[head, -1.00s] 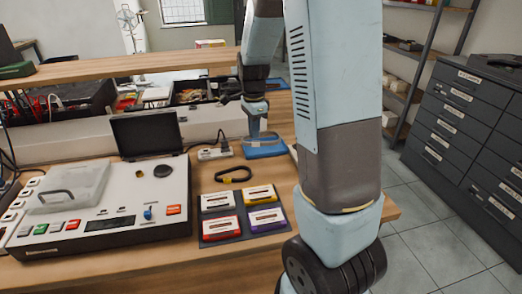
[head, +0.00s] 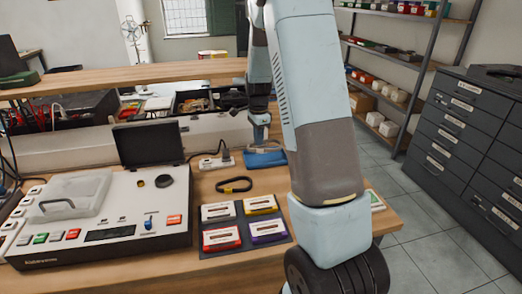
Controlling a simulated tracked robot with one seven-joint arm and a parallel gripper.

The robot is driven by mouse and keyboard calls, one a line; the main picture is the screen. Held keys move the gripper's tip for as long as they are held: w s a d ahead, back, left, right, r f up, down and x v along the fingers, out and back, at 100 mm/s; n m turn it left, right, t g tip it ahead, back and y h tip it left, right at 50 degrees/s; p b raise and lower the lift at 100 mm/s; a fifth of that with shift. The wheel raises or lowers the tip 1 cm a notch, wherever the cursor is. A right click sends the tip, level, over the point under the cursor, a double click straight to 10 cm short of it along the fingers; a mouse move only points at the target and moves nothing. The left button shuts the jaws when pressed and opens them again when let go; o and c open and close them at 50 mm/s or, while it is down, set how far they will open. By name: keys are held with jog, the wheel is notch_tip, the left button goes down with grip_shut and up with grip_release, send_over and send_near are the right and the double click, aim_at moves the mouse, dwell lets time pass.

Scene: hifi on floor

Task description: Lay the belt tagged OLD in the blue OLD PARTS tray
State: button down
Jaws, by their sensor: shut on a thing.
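The blue tray (head: 266,159) lies on the workbench behind the cassettes. My gripper (head: 260,138) points down over its left part. It is shut on a thin thing, probably a belt, which is too small and partly hidden to make out; no tag is readable. I cannot tell whether that thing touches the tray floor. A separate black belt loop (head: 234,185) lies flat on the bench in front of the tray. I cannot see an OLD tag on it.
A machine with an open lid (head: 105,215) fills the left of the bench. Several cassettes lie on a dark mat (head: 275,242) in front of the loose belt. A white power strip (head: 215,162) lies left of the tray. Grey drawers (head: 460,130) stand at the right.

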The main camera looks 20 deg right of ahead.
send_over(260, 156)
notch_tip(260, 156, down, 5)
jog(key=shift+w, duration=0.15)
jog(key=shift+f, duration=1.4)
jog(key=shift+f, duration=0.15)
jog(key=c, duration=1.6)
grip_release()
jog(key=shift+c, duration=0.2)
jog(key=shift+o, duration=0.3)
